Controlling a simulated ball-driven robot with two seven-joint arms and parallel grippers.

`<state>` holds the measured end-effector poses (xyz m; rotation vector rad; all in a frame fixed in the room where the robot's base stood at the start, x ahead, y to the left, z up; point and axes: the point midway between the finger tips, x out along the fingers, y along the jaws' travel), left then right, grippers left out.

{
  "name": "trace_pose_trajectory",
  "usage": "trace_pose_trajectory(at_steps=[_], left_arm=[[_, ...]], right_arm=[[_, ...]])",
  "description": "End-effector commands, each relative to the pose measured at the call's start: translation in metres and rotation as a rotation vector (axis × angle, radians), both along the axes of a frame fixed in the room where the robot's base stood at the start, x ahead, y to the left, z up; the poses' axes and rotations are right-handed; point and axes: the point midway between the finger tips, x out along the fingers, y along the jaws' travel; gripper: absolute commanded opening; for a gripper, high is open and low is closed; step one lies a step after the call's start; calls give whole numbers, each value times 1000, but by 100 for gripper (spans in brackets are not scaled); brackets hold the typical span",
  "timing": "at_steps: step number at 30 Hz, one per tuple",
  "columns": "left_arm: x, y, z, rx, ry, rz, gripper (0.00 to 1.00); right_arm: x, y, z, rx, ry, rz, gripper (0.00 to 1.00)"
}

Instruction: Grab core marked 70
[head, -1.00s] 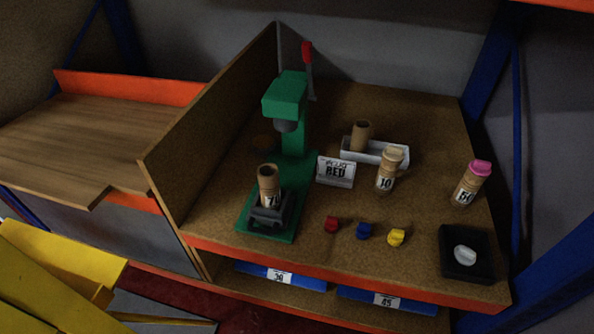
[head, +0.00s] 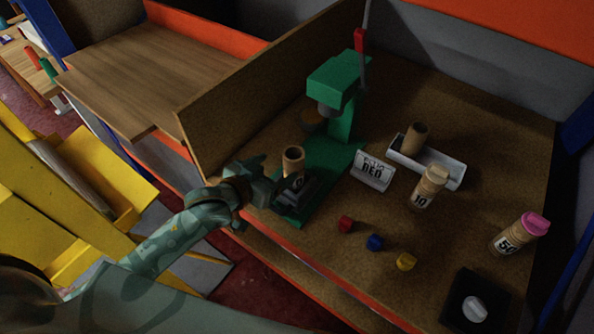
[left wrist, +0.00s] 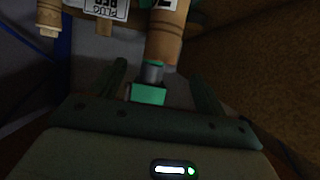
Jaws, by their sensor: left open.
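The core marked 70 (head: 293,158) is a tan tube standing upright in the dark cradle on the green press's base (head: 320,180). My gripper hides part of its label in the head view; in the left wrist view the core (left wrist: 166,42) shows at the top, its label cut off by the picture's edge. My left gripper (head: 266,184) is open, just to the left of the core. In the left wrist view the core lies ahead, between the lines of the two fingers (left wrist: 160,80), and they do not appear closed on it. My right gripper is not in view.
A sign "PLUG RED" (head: 372,170), a white tray (head: 440,170) with a plain core, a core marked 10 (head: 428,187) and a pink-capped core (head: 518,233) stand to the right. A wooden panel (head: 270,100) stands at left.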

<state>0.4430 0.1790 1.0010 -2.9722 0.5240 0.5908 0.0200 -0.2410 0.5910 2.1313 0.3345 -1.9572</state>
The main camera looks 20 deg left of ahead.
Motion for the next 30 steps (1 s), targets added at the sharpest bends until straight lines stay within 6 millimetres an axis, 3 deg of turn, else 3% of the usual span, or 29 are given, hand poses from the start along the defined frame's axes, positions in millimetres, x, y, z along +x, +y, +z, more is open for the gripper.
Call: trace_pose_trajectory(at_steps=[3,11,18,26,27,30], left_arm=[[21,-8,-11,0,0,0,75],[41,-15,-21,0,0,0,75],[72,-25,-39,1,1,0,75],[77,-27,-39,1,1,0,75],[77,-27,-39,1,1,0,72],[77,-27,-39,1,1,0,44]], right_arm=[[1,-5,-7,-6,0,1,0],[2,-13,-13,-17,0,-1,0],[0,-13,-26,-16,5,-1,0],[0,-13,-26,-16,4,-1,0],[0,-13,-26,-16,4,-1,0],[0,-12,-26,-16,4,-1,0]])
